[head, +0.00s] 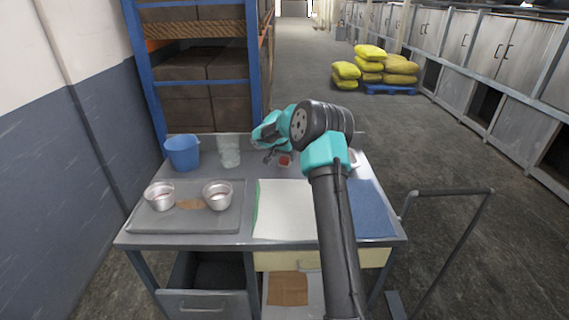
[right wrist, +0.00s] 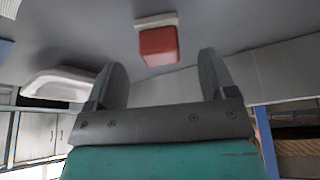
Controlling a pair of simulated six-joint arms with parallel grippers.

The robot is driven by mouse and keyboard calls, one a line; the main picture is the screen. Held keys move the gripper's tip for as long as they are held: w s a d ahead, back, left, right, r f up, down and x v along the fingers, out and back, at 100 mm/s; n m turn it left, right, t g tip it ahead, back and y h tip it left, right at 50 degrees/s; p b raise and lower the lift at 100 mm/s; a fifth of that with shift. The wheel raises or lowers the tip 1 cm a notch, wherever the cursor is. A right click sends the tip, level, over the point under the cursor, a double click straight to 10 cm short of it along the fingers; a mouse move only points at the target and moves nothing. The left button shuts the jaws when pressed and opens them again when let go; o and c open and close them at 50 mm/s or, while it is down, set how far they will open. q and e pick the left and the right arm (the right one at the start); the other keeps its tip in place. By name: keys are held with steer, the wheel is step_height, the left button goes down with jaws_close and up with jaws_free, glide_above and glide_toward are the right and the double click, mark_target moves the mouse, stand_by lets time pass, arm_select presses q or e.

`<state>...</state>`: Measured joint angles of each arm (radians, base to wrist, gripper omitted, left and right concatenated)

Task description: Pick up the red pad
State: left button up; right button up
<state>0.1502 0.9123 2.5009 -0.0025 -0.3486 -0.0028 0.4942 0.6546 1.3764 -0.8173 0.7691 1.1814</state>
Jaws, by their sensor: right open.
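The red pad (right wrist: 158,46) shows in the right wrist view as a small red block with a pale base, lying on the grey table top. In the head view the red pad (head: 285,160) is at the back middle of the table. My right gripper (right wrist: 165,80) is open and empty, with the pad beyond the gap between its two fingers and apart from them. In the head view my right gripper (head: 270,157) is just left of the pad, partly hidden by its own arm. My left gripper is not in view.
A blue bucket (head: 183,153) and a clear container (head: 229,152) stand at the back left. A grey tray (head: 190,222) holds two metal cups (head: 218,195). A white sheet (head: 285,210) and a blue mat (head: 371,212) lie in front. A white dish (right wrist: 60,84) lies near the pad.

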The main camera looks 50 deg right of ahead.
mark_target(284, 158)
steer(key=shift+x, duration=1.95)
steer(key=shift+a, duration=0.15)
steer(key=shift+c, duration=0.3)
steer(key=c, duration=1)
steer(key=shift+r, duration=1.8)
steer(key=s+a, duration=0.3)
steer(key=a, duration=0.1)
steer(key=s+a+r, duration=0.1)
steer(key=s+a, duration=0.6)
steer(key=a, duration=0.1)
steer(key=shift+s+r, duration=0.15)
steer(key=shift+s, duration=0.1)
